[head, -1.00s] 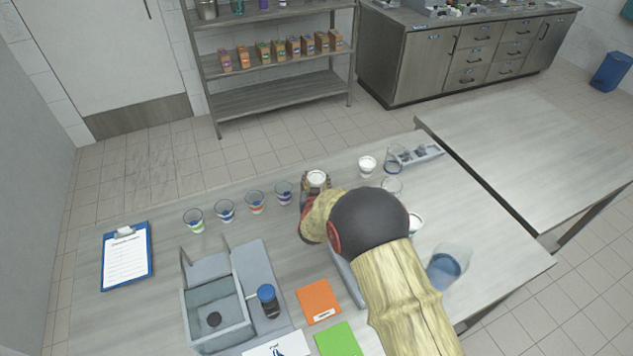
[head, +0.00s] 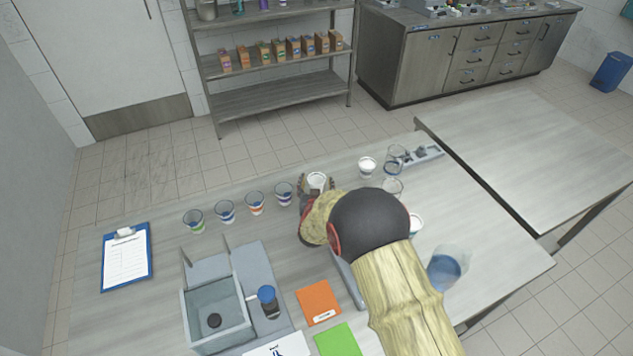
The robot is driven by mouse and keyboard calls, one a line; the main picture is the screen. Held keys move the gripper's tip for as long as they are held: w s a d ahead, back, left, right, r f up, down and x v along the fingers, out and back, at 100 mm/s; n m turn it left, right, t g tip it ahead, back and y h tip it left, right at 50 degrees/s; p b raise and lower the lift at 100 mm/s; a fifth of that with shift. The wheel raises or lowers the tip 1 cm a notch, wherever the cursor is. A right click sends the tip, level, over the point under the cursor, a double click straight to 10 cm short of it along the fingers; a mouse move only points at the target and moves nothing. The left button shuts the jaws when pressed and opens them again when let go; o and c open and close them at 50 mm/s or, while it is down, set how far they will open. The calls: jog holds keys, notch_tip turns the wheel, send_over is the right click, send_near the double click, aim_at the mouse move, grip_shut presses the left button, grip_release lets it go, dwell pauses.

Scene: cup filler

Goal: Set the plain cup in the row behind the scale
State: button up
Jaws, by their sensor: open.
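A cup with a white top (head: 317,180) and no colour band that I can make out stands at the right end of a row of cups on the table. My gripper (head: 317,184) is open, with a finger on each side of this cup; whether they touch it is too small to tell. The cup's lower part is hidden by my gripper and arm. The grey box-like scale (head: 212,300) stands in front of the row.
A beaker of blue liquid (head: 445,268) stands right of my arm.

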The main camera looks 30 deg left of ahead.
jog(key=p+v, duration=0.1)
jog(key=v, duration=1)
jog(key=shift+s+d+r, duration=0.1)
jog(key=shift+s, duration=0.05)
jog(key=w+d+r+m+g, duration=0.15)
jog(key=w+d+r, duration=0.35)
jog(key=d+r, duration=0.5)
jog(key=s+d+r+g+h, duration=0.2)
jog(key=s+d+r, duration=0.2)
jog(key=d+r, duration=1)
jog(key=s+d+r+m+g+h, duration=0.3)
jog(key=s+d+g+h, duration=0.1)
jog(key=s+d, duration=2.3)
jog(key=shift+s+m, duration=0.35)
